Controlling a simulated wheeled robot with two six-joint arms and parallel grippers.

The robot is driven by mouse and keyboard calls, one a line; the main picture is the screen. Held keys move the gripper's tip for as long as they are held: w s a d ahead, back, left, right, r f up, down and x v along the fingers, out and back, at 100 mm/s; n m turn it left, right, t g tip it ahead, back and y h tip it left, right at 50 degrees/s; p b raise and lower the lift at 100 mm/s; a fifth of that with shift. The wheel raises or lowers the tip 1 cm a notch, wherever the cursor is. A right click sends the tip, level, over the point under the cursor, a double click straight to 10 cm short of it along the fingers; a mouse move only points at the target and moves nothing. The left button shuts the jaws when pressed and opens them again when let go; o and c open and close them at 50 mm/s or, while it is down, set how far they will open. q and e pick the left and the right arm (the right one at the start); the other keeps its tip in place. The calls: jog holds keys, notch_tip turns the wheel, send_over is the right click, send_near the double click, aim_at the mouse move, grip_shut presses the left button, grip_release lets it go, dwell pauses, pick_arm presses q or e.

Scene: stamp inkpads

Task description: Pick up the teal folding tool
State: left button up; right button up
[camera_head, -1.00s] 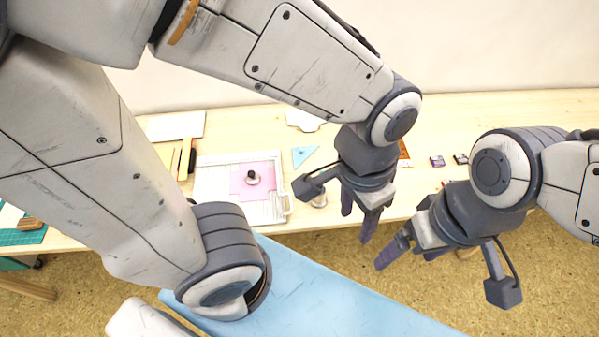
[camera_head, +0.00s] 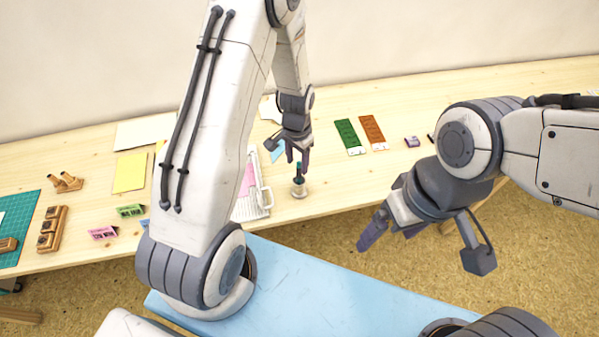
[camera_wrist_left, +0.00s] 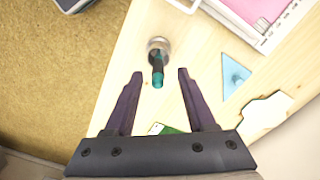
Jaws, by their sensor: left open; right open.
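The teal folding tool (camera_head: 299,170) stands upright in a small round metal holder (camera_head: 299,191) near the table's front edge. In the left wrist view the tool (camera_wrist_left: 157,79) shows its teal tip towards the camera, with a dark part below it and the holder (camera_wrist_left: 158,45) behind. My left gripper (camera_head: 297,157) is open above the tool. In the left wrist view its two fingertips (camera_wrist_left: 160,74) lie on either side of the tool, with gaps at both sides. My right gripper (camera_head: 386,236) is open and empty, in front of the table edge, away from the tool.
A white paper trimmer (camera_head: 252,207) with a pink sheet lies left of the holder. A blue triangle (camera_wrist_left: 232,75) lies near it. Green (camera_head: 348,135) and brown (camera_head: 372,131) strips lie behind to the right. The table right of the holder is clear.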

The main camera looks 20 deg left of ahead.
aim_at(299, 173)
pick_arm(q)
jog(key=f+p, duration=0.1)
jog(key=f, duration=0.1)
jog(key=f+p, duration=0.1)
jog(key=f, duration=0.2)
jog(key=shift+w+d, duration=0.15)
jog(key=shift+d, duration=0.05)
jog(key=shift+f, duration=0.6)
grip_shut()
